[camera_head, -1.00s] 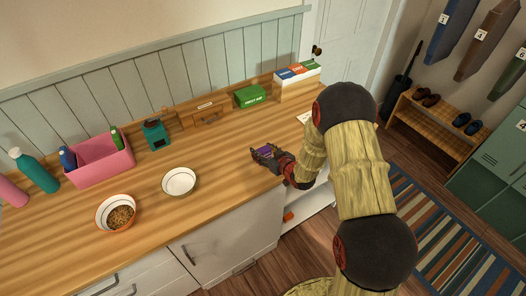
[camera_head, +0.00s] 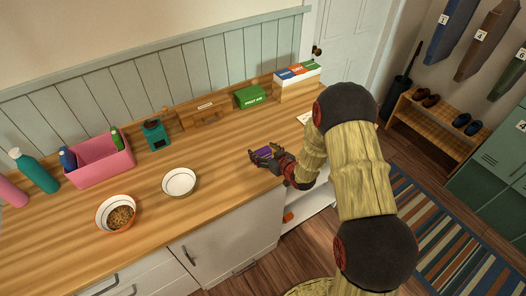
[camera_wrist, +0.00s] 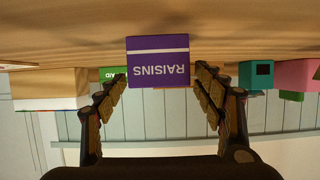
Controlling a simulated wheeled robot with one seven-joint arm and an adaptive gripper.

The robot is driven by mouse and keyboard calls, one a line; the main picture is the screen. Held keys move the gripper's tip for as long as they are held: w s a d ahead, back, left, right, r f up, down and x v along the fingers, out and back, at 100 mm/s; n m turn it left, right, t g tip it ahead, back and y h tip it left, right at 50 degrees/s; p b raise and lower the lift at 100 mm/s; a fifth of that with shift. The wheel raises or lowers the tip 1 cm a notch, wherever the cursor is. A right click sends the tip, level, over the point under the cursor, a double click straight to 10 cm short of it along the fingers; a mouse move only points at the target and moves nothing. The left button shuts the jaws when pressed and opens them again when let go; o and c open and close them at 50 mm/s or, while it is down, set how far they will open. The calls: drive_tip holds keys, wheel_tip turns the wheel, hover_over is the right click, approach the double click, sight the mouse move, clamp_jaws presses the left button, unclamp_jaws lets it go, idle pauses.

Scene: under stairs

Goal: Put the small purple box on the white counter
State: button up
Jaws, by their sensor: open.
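The small purple box (camera_wrist: 158,68), lettered RAISINS, appears upside down in the wrist view, where the picture is inverted. It appears to stand on the wooden top of the counter (camera_head: 225,135), which has white fronts. In the head view the box (camera_head: 264,152) is partly hidden by my fingers. My gripper (camera_head: 260,157) is low over the counter's front right part. In the wrist view my gripper (camera_wrist: 160,92) is open, with one finger on each side of the box. A gap shows on the right; contact on the left is unclear.
A green first-aid box (camera_head: 250,97), a small wooden drawer unit (camera_head: 207,115) and a teal grinder (camera_head: 156,134) stand along the back. A white bowl (camera_head: 179,182), a food bowl (camera_head: 116,213) and a pink caddy (camera_head: 100,165) are left. Bare wood lies between bowl and gripper.

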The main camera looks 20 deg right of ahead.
drive_tip(key=p+v, duration=0.1)
drive_tip(key=v, duration=1)
drive_tip(key=shift+s+d+r, duration=0.1)
drive_tip(key=shift+s+r, duration=0.05)
drive_tip(key=shift+s, duration=0.05)
drive_tip(key=s+d+r+m+g+h, duration=0.1)
drive_tip(key=s+d+r+g+h, duration=0.2)
drive_tip(key=r, duration=0.7)
drive_tip(key=s+d+r+m+h, duration=0.1)
drive_tip(key=s+r+h, duration=0.25)
drive_tip(key=r, duration=0.65)
drive_tip(key=s+a+r+g+y, duration=0.1)
drive_tip(key=s+a+r+g, duration=0.1)
drive_tip(key=s, duration=1)
drive_tip(key=s+a+r+m+g+y, duration=0.1)
drive_tip(key=s+a+r, duration=0.4)
drive_tip(key=s, duration=0.7)
drive_tip(key=shift+a+r+m+g, duration=0.2)
drive_tip(key=shift+r+m+g, duration=0.1)
drive_tip(key=shift+g, duration=0.3)
drive_tip(key=shift+s+f, duration=0.1)
drive_tip(key=shift+s, duration=0.05)
wheel_tip(320, 180, down, 6)
drive_tip(key=b, duration=0.6)
drive_tip(key=shift+f+b, duration=0.2)
drive_tip(key=shift+b, duration=0.1)
